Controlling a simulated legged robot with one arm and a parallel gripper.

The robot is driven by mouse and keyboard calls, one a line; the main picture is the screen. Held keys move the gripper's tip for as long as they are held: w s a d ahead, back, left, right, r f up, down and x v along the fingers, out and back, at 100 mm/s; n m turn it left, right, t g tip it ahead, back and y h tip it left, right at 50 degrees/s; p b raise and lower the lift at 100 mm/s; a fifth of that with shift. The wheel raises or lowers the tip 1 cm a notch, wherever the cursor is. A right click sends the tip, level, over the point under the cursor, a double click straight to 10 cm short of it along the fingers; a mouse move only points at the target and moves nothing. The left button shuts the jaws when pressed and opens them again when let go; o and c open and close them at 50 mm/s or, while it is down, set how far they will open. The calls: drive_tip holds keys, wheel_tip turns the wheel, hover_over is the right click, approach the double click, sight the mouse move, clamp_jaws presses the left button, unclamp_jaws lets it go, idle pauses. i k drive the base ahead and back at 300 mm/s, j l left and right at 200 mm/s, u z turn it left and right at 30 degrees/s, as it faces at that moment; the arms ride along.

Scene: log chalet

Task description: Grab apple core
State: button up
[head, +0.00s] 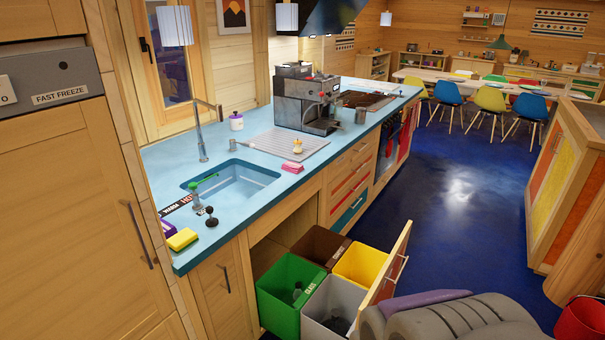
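A small pale, yellowish object that looks like the apple core (297,146) stands on the ribbed grey draining mat (262,142), right of the sink. It is small in the head view, so I cannot be fully certain of it. A pink block (292,168) lies just in front of it, near the counter's front edge. My gripper is not in view.
The blue counter (222,238) holds a sink (235,184), a tall tap (200,130) and a coffee machine (306,100). Below it, a drawer with green (280,310), brown, yellow and grey bins is pulled out. Blue floor (450,200) is clear to the right.

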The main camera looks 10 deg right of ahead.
sight(297, 150)
drive_tip(key=i+l+z, duration=0.25)
drive_tip(key=l+z, duration=0.15)
drive_tip(key=i+l+z, duration=0.35)
drive_tip(key=l, duration=0.2)
drive_tip(key=i+l+z, duration=0.5)
drive_tip(key=i+l, duration=0.15)
drive_tip(key=i, duration=0.25)
drive_tip(key=i+l+z, duration=0.15)
drive_tip(key=i, duration=0.35)
drive_tip(key=i+l+z, duration=0.1)
drive_tip(key=i, duration=0.4)
drive_tip(key=i+j+u, duration=0.1)
drive_tip(key=i+u, duration=0.35)
drive_tip(key=i, duration=0.15)
drive_tip(key=i+l+u, duration=0.15)
drive_tip(key=i+u, duration=0.25)
drive_tip(key=i, duration=0.2)
drive_tip(key=i+l+u, duration=0.3)
drive_tip(key=i+u, duration=0.15)
drive_tip(key=i+j+u, duration=0.15)
drive_tip(key=i+u, duration=0.15)
drive_tip(key=u, duration=0.2)
drive_tip(key=i+u, duration=0.7)
drive_tip(key=u, duration=0.25)
drive_tip(key=i+l+u, duration=0.25)
drive_tip(key=u, duration=0.2)
drive_tip(key=i+u, duration=0.25)
drive_tip(key=i, duration=0.15)
drive_tip(key=i+u, duration=0.25)
drive_tip(key=i, duration=0.15)
